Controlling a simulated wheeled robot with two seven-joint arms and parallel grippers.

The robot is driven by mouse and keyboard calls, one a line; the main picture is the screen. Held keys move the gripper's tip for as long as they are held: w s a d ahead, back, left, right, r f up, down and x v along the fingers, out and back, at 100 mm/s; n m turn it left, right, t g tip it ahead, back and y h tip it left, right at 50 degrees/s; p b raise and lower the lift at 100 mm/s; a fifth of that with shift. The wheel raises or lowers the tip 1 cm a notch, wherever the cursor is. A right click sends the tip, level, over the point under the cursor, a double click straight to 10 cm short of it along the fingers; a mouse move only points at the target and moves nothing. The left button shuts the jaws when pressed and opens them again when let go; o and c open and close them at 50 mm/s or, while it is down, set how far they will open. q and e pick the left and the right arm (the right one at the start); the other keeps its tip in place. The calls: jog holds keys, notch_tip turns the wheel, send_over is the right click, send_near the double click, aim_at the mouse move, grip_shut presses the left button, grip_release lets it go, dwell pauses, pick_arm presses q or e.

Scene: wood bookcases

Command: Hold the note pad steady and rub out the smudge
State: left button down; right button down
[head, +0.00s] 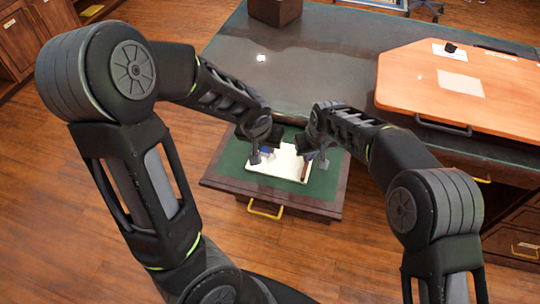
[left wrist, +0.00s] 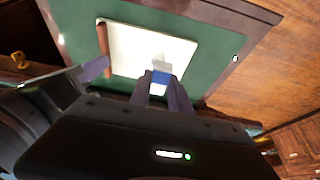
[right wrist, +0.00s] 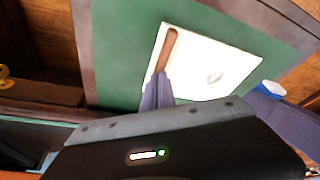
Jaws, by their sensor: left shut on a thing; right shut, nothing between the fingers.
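The white note pad (head: 283,166) with a brown strip along one edge lies on the green surface of a pulled-out drawer. A faint grey smudge (right wrist: 215,78) shows on its page in the right wrist view. My left gripper (head: 262,154) is shut on a blue and white eraser (left wrist: 161,77), over the page near its side away from the strip. Whether the eraser touches the paper I cannot tell. My right gripper (right wrist: 157,95) is shut and empty, its tips at the end of the brown strip (right wrist: 168,45), seemingly touching it.
The drawer has a dark wooden rim and a yellow handle (head: 265,209) at the front. Behind it is a dark desk top (head: 330,60) with an orange-brown board (head: 430,85) at the right. Bare green surface (head: 235,160) surrounds the pad.

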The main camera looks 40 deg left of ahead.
aim_at(269, 159)
pick_arm(q)
jog(key=shift+f, duration=2.6)
jog(key=shift+f, duration=0.7)
jog(key=shift+f, duration=0.5)
jog(key=shift+w, duration=0.1)
jog(key=shift+w+a, duration=0.25)
jog(key=shift+w, duration=0.2)
jog(key=shift+w+a, duration=0.2)
jog(key=shift+w, duration=0.25)
jog(key=shift+w+a+r, duration=0.15)
jog(key=shift+w, duration=0.5)
jog(key=shift+w+a, duration=0.3)
jog(key=shift+w, duration=0.55)
jog(key=shift+w+a, duration=0.25)
jog(key=shift+w, duration=0.55)
